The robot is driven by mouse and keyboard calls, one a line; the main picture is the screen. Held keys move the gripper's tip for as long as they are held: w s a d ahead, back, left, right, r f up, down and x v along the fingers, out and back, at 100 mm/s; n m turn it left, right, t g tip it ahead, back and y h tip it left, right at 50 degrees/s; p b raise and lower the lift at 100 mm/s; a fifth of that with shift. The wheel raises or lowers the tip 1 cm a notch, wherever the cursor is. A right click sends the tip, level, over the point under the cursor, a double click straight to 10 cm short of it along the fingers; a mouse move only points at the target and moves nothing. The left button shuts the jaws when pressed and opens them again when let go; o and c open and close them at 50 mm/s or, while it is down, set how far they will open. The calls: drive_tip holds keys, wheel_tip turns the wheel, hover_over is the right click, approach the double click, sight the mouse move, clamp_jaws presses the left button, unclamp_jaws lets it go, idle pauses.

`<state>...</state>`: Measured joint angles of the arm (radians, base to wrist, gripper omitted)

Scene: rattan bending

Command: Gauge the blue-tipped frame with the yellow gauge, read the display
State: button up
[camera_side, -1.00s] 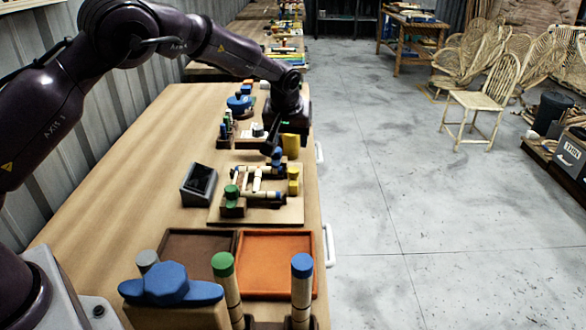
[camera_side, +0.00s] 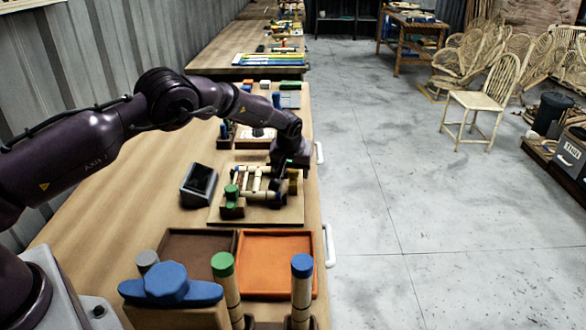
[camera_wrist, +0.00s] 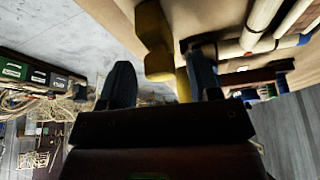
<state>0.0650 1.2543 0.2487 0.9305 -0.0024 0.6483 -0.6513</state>
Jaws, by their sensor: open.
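The yellow gauge (camera_wrist: 154,42) shows in the wrist view, with a thinner yellow stem running down between my fingers. In the side view my arm hides most of it. My gripper (camera_wrist: 163,85) is open, its two dark fingers on either side of the stem; I cannot tell whether they touch it. In the side view my gripper (camera_side: 284,180) is low over the right end of the board. The pale frame (camera_side: 258,193) lies on the board with green and blue ends. The display (camera_side: 198,181) is a grey box with a dark screen, left of the board.
The board (camera_side: 222,215) lies near the table's right edge. A brown tray (camera_side: 190,243) and an orange tray (camera_side: 275,262) lie in front. Nearer stand a green-tipped pole (camera_side: 224,275) and a blue-tipped pole (camera_side: 301,280). The table's left side is clear.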

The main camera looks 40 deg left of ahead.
clamp_jaws()
drive_tip(key=s+a, duration=0.5)
drive_tip(key=shift+s+a+r, duration=0.1)
drive_tip(key=shift+s+a, duration=0.1)
drive_tip(key=shift+a, duration=0.1)
unclamp_jaws()
drive_tip(key=v, duration=1.3)
drive_tip(key=shift+w, duration=0.1)
